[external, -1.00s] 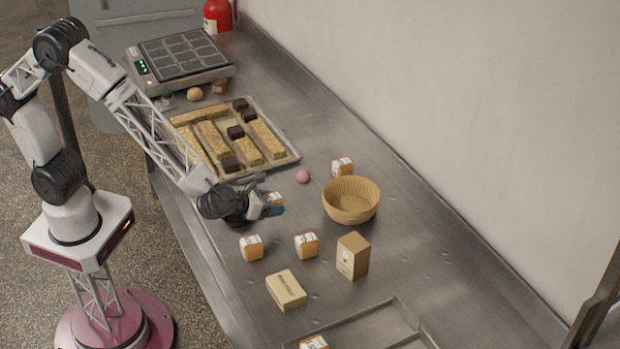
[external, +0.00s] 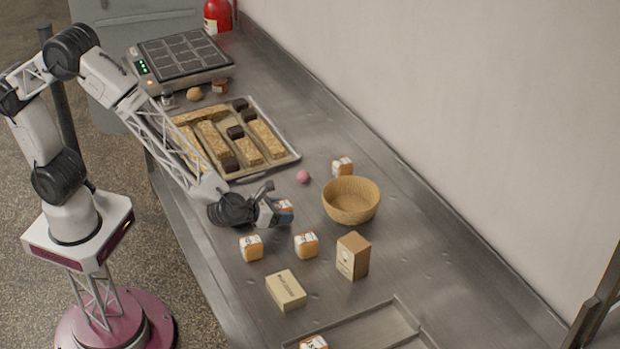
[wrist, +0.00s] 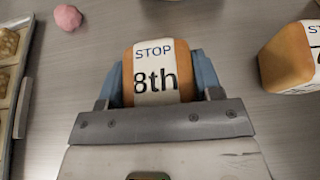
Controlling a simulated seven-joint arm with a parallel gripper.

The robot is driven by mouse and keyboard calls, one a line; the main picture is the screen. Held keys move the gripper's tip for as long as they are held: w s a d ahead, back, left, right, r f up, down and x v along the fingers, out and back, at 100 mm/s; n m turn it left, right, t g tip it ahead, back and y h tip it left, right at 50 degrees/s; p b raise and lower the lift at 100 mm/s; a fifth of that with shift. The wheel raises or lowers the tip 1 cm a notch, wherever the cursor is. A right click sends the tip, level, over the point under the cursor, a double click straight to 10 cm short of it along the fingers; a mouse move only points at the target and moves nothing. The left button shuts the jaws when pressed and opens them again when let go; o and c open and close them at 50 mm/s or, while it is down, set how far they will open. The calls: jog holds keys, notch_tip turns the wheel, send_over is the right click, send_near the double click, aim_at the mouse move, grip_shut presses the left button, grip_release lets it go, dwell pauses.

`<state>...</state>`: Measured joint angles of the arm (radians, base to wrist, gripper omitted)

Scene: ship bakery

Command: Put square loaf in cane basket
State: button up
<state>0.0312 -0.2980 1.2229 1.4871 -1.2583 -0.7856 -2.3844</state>
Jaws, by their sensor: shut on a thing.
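My gripper (external: 279,212) is shut on a square loaf, a small brown block with a white paper band. In the wrist view the held loaf (wrist: 157,73) sits between the blue fingers, with "STOP 8th" on its band. I cannot tell whether it is clear of the counter. The round woven cane basket (external: 351,201) stands open and looks empty, to the right of my gripper. Similar banded loaves stand nearby: one (external: 251,248) below my gripper, one (external: 306,245) below the basket, one (external: 342,167) behind the basket.
A tan carton (external: 353,256) stands below the basket, and a flat box (external: 286,290) lies nearer. A pink ball (external: 303,176) lies between the basket and a tray of bars (external: 291,158). Another loaf (external: 313,342) is at the bottom edge by an empty tray (external: 395,310).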

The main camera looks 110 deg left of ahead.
jog(key=shift+f, duration=0.6)
jog(key=shift+f, duration=0.2)
jog(key=o, duration=0.9)
jog(key=shift+o, duration=0.2)
jog(key=shift+r, duration=0.2)
jog(key=shift+v, duration=0.9)
notch_tip(320, 180, up, 7)
jog(key=shift+s+d+r, duration=0.2)
jog(key=shift+s+d, duration=0.15)
jog(key=shift+s, duration=0.05)
